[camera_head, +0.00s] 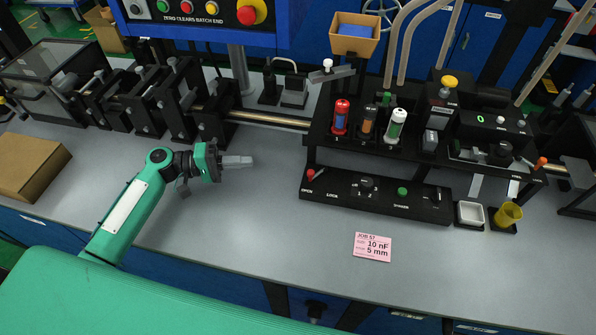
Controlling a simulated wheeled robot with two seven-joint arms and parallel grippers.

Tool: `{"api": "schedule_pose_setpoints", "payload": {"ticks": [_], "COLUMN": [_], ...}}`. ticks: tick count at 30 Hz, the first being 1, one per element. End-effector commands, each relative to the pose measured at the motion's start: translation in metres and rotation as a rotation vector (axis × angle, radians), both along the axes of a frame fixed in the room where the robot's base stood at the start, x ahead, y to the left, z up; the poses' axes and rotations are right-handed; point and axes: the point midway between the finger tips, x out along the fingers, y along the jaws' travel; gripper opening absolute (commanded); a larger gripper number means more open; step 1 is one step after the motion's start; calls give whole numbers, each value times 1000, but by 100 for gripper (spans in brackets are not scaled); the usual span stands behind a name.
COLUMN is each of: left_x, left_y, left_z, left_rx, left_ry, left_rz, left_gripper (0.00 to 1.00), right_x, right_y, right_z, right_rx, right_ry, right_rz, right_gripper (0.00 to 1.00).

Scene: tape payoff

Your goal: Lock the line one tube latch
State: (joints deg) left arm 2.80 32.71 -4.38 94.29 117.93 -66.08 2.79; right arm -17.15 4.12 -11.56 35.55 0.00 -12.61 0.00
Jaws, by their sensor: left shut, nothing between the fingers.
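A small red-knobbed lever (310,174) sits at the left end of the low black front panel (378,207), above the word OPEN, with LOCK printed to its right. Behind it, a black rack holds a red tube (340,117), a dark tube with orange (368,124) and a white tube with green (395,126). My left gripper (249,161) is shut and empty, pointing right over the grey bench, left of the lever and apart from it. My right gripper is not in view.
The front panel also carries a dark dial (366,187) and a green button (402,191). A pink job card (373,247) lies in front. A white cup (470,214) and yellow cup (508,214) stand at right. A cardboard box (30,166) is far left. Bench before the panel is mostly clear.

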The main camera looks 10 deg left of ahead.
Motion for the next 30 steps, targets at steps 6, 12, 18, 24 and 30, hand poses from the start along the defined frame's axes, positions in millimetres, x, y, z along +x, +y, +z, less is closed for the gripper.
{"api": "schedule_pose_setpoints", "payload": {"ticks": [6,12,18,24,30], "left_x": [0,4,16,30,20], "left_y": [0,-13,-50,-91,-118], "left_z": [1,2,3,1,-3], "left_rx": [0,-1,-2,-2,-1], "left_ry": [0,0,0,0,2], "left_rz": [0,-1,-2,-2,-1], "left_gripper": [0,0,0,0,0], "right_x": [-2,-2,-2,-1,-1], "right_y": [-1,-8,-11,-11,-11], "right_z": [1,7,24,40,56], "right_rx": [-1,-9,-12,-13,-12], "right_ry": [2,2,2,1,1], "right_rz": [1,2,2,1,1], "right_gripper": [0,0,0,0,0]}}
